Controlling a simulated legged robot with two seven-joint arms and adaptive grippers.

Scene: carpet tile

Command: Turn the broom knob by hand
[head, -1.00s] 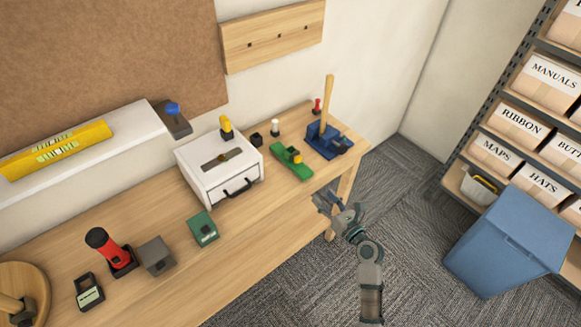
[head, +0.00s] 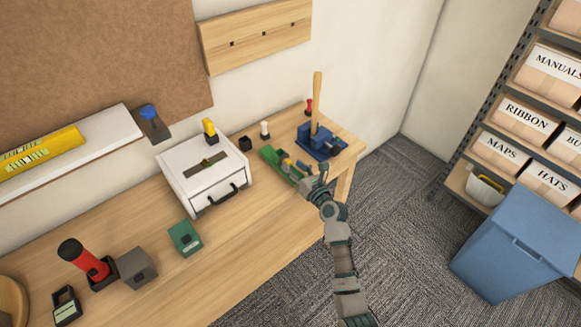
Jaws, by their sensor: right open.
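A wooden broom-like handle (head: 316,98) stands upright in a blue clamp-like base (head: 313,140) at the far right end of the bench. A small dark blue part, perhaps its knob (head: 338,147), sticks out at the base's right side. My right gripper (head: 313,176) is open and empty, just in front of the blue base and apart from it in the picture. It partly covers the near end of a green block-like tool (head: 277,160). My left gripper is not in view.
On the wooden bench (head: 240,243) stand a white drawer box (head: 205,185), a green box (head: 185,238), a grey block (head: 136,267) and a red-handled item (head: 85,260). A blue bin (head: 520,245) stands on the carpet at right, before shelves. The bench front is clear.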

